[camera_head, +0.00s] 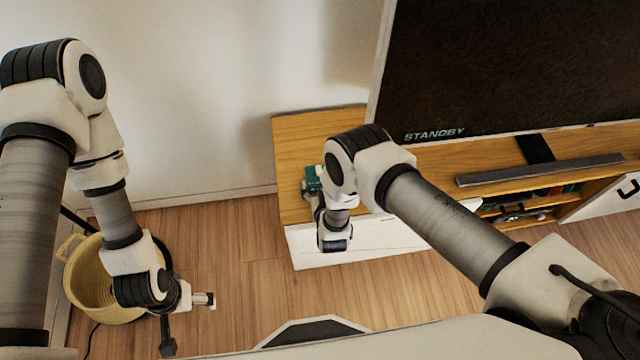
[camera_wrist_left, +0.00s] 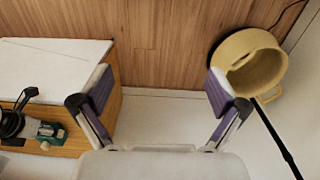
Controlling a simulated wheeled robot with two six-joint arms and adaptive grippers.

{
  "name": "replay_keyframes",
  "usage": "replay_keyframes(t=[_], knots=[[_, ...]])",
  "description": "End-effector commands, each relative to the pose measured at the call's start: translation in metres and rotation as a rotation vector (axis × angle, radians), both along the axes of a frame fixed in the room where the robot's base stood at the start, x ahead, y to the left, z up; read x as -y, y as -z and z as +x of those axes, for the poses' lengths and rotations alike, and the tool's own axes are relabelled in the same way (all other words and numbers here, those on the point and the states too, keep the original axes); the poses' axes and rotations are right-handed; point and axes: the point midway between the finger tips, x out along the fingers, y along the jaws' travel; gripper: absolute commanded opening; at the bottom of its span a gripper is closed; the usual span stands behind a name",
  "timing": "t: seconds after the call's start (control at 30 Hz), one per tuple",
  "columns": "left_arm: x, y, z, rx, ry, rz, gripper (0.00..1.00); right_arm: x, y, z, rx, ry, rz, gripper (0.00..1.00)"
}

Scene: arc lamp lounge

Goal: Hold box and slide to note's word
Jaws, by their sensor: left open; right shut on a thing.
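A small green box (camera_head: 313,177) sits at the left end of the wooden TV bench (camera_head: 292,135). My right gripper (camera_head: 309,194) is shut on it, partly hidden behind my right arm. The green box also shows at the left edge of the left wrist view (camera_wrist_left: 48,131), with the dark fingers of my right gripper beside it. My left gripper (camera_head: 190,322) is open and empty above the floor, left of the bench and apart from the box. Its two fingers (camera_wrist_left: 160,103) stand wide in the left wrist view. I cannot make out a note or any word on the box.
A yellow woven basket (camera_head: 88,285) stands on the floor behind my left gripper. A large screen (camera_head: 510,65) reading STANDBY stands on the bench, with a grey soundbar (camera_head: 540,169) in front. A white front panel (camera_head: 380,235) faces the room. Floor between basket and bench is clear.

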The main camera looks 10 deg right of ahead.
Motion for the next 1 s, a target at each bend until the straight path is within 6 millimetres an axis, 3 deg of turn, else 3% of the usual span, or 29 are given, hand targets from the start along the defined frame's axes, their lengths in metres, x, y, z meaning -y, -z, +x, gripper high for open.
replay_keyframes(t=[0.03, 0.17, 0.23, 0.37, 0.47, 0.5, 0.57, 0.6, 0.7, 0.83, 1.0], knots=[[-0.001, 0.001, 0.001, -0.001, -0.006, 0.003, 0.72, 0.000, 0.000, 0.000, 0.001, 0.000, 0.000, 0.29], [-0.009, 0.016, 0.017, -0.023, -0.100, 0.048, 0.26, 0.000, 0.000, 0.000, 0.001, 0.000, 0.000, 0.29], [-0.015, 0.031, 0.036, -0.048, -0.224, 0.087, 0.01, 0.000, 0.000, 0.001, 0.002, 0.000, 0.000, 0.29], [-0.009, 0.058, 0.091, -0.120, -0.587, 0.112, 0.00, 0.000, -0.001, 0.001, 0.002, 0.000, 0.000, 0.29], [0.024, 0.068, 0.147, -0.195, -0.901, 0.028, 0.00, 0.000, -0.001, 0.001, 0.002, 0.000, 0.000, 0.29], [0.043, 0.067, 0.172, -0.234, -1.018, -0.031, 0.00, 0.000, -0.001, 0.000, 0.002, 0.000, 0.000, 0.29], [0.075, 0.060, 0.213, -0.302, -1.173, -0.144, 0.00, 0.000, -0.001, 0.000, 0.002, 0.000, 0.000, 0.29], [0.098, 0.051, 0.240, -0.351, -1.256, -0.229, 0.00, 0.000, -0.001, 0.000, 0.002, 0.000, 0.000, 0.29], [0.145, 0.020, 0.296, -0.472, -1.386, -0.427, 0.00, 0.000, -0.001, 0.000, 0.001, 0.000, 0.000, 0.29], [0.178, -0.012, 0.334, -0.575, -1.441, -0.581, 0.00, 0.000, 0.000, 0.000, 0.001, 0.000, 0.000, 0.29], [0.193, -0.015, 0.343, -0.607, -1.448, -0.621, 0.00, 0.000, 0.000, 0.000, 0.001, 0.000, 0.000, 0.29]])
